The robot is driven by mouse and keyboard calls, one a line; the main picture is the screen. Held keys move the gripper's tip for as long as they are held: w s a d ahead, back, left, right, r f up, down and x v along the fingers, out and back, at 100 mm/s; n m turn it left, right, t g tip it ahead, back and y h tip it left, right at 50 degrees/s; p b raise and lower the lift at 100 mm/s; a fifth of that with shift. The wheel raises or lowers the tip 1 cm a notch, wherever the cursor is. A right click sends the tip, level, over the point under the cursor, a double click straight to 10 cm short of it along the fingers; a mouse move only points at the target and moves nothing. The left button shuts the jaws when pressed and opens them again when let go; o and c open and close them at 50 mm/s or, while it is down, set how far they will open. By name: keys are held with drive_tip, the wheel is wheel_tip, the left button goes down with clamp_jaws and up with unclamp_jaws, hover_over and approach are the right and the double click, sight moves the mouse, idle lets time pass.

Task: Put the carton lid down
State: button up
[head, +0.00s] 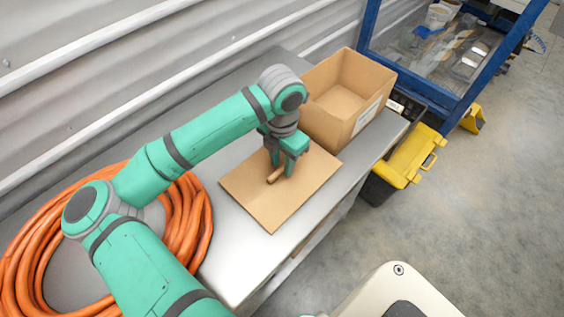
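The carton lid (262,207) is a flat, square brown board with a short wooden bar handle (275,176) on top. It lies level at the grey bench top, in front of the open carton (327,127); I cannot tell whether it rests on the bench or is just above it. My gripper (282,170) points down over the middle of the lid, its two fingers on either side of the handle. Whether the fingers press on the handle cannot be made out. The carton stands upright and uncovered, and its visible inside looks empty.
A coil of orange hose (195,222) lies on the bench (232,272) to the left. A yellow-lidded toolbox (408,158) stands on the floor beyond the bench's right side. A blue-framed machine (369,22) stands behind it. The lid's near right side is close to the bench edge.

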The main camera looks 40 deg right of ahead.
sight(283, 168)
wheel_tip(283, 168, up, 12)
drive_tip(key=shift+f, duration=0.15)
drive_tip(key=shift+s, duration=0.1)
idle(0.7)
